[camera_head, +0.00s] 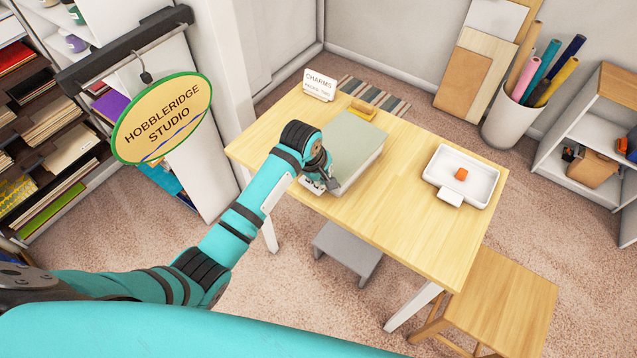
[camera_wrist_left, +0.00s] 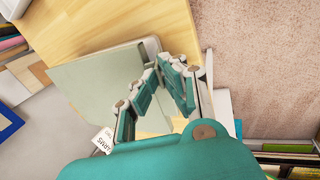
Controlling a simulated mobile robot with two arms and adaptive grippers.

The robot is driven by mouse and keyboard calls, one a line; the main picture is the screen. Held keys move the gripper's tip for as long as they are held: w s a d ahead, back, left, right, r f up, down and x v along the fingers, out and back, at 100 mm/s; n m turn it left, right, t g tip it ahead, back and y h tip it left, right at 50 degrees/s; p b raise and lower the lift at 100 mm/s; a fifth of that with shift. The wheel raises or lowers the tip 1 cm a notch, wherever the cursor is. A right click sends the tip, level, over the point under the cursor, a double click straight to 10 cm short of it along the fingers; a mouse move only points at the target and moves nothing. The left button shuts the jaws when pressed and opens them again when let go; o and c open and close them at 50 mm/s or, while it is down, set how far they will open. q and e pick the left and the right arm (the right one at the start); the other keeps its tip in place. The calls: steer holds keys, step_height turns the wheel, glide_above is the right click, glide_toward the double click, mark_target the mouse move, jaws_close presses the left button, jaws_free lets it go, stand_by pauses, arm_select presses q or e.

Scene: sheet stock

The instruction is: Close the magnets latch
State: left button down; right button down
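The box, probably the one with the magnets latch, has a flat grey-green lid (camera_head: 352,146) over a pale body and sits on the wooden table. Its lid also shows in the left wrist view (camera_wrist_left: 95,82). My left gripper (camera_head: 330,182) is at the box's near left side, by a partly covered label. In the left wrist view its two fingers (camera_wrist_left: 163,72) stand a narrow gap apart over the lid's edge, with nothing seen between them. I cannot tell whether they touch the box. The latch itself is not visible. My right gripper is not in view.
A hanging studio sign (camera_head: 162,118) is left of my arm. A stool (camera_head: 503,303) stands front right.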

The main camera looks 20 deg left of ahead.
arm_select(q)
steer(key=shift+w+d+r+g+y, duration=0.1)
steer(key=shift+w+d+g+y, duration=0.15)
steer(key=shift+w+g, duration=0.3)
steer(key=shift+w+d+r+g+y, duration=0.15)
steer(key=shift+w+g+y, duration=0.2)
steer(key=shift+g, duration=0.3)
steer(key=shift+w+f+g, duration=0.15)
steer(key=shift+g, duration=0.25)
steer(key=c, duration=1.5)
jaws_free()
step_height(320, 180, up, 12)
steer(key=shift+f, duration=0.1)
